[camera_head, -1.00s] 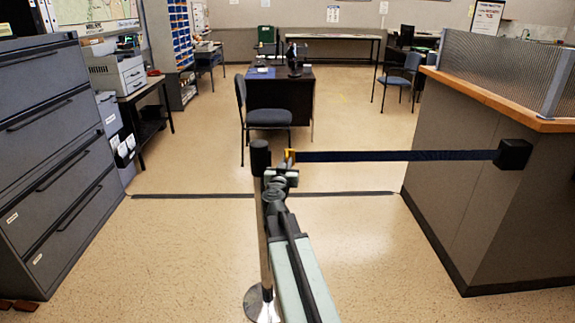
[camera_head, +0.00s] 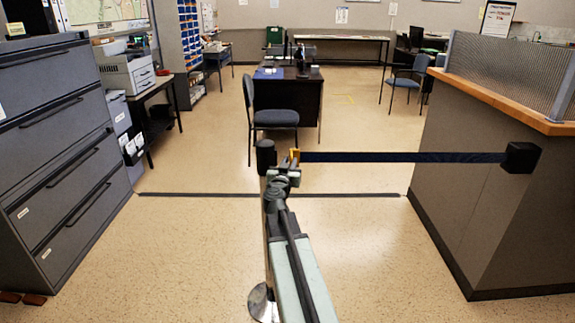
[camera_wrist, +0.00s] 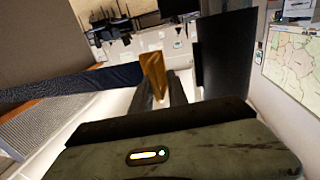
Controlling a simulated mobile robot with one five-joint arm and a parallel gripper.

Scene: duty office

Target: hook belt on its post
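The belt (camera_head: 400,157) is a dark blue strap stretched level from a black wall box (camera_head: 521,157) on the counter's side to my gripper (camera_head: 294,166). Its yellow end tab (camera_wrist: 153,72) stands between my fingertips, and the fingers are shut on it. The post has a black head (camera_head: 265,155) just left of my gripper, apart from the yellow tab. In the wrist view the black post head (camera_wrist: 226,52) is right of the tab, with a small gap. My arm hides much of the post's shaft; its round metal base (camera_head: 262,303) shows low down.
A grey filing cabinet (camera_head: 65,150) stands at left and the wood-topped counter (camera_head: 480,200) at right. A chair (camera_head: 272,118) and dark desk (camera_head: 290,98) stand beyond the belt. The floor between cabinet and counter is otherwise clear.

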